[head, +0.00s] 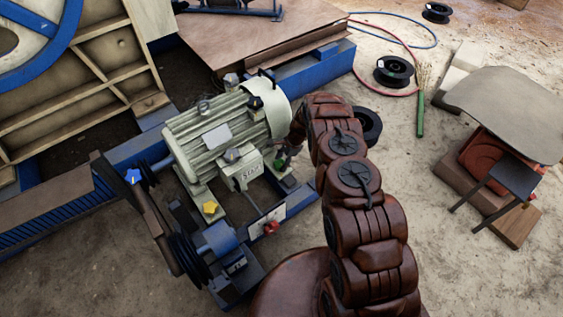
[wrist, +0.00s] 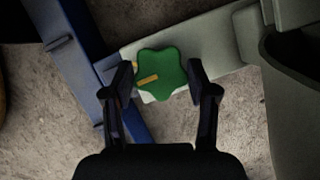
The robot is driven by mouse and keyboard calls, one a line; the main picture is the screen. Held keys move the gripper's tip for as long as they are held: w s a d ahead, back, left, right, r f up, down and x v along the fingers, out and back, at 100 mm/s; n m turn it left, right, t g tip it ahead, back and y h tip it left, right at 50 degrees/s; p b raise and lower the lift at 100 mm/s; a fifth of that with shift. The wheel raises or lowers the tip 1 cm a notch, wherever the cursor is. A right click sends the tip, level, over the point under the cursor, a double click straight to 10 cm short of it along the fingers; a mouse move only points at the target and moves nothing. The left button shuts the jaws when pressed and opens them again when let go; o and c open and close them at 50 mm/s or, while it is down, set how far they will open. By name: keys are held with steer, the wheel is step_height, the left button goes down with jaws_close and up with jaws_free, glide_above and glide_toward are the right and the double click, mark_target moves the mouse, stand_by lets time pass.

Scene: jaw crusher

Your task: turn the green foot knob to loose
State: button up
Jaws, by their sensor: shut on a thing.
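The green foot knob (wrist: 160,65) is a lobed, star-shaped knob on a pale metal foot plate (wrist: 222,38) in the wrist view. An orange line on its top points left and slightly down. My gripper (wrist: 158,77) has one dark finger on each side of the knob and is shut on it. In the head view my brown arm reaches to the right side of the pale motor (head: 220,130). A small bit of green (head: 281,161) shows there at the foot, with most of the knob hidden. No label for loose or tight is readable.
A yellow knob (head: 210,207), a blue knob (head: 133,176) and a red knob (head: 270,227) stand around the motor and pulley. A blue frame bar (wrist: 75,55) runs left of the green knob.

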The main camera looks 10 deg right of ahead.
mark_target(280, 163)
steer(key=shift+a+n, duration=0.1)
steer(key=shift+n, duration=0.4)
steer(key=o, duration=1.2)
steer(key=shift+r, duration=0.1)
steer(key=shift+v, duration=2.35)
steer(key=shift+w+d, duration=0.3)
steer(key=shift+d, duration=1.7)
steer(key=shift+w+d, duration=0.35)
steer(key=shift+d, duration=1.7)
steer(key=shift+w+d, duration=0.3)
steer(key=shift+d, duration=1.7)
steer(key=shift+c, duration=0.3)
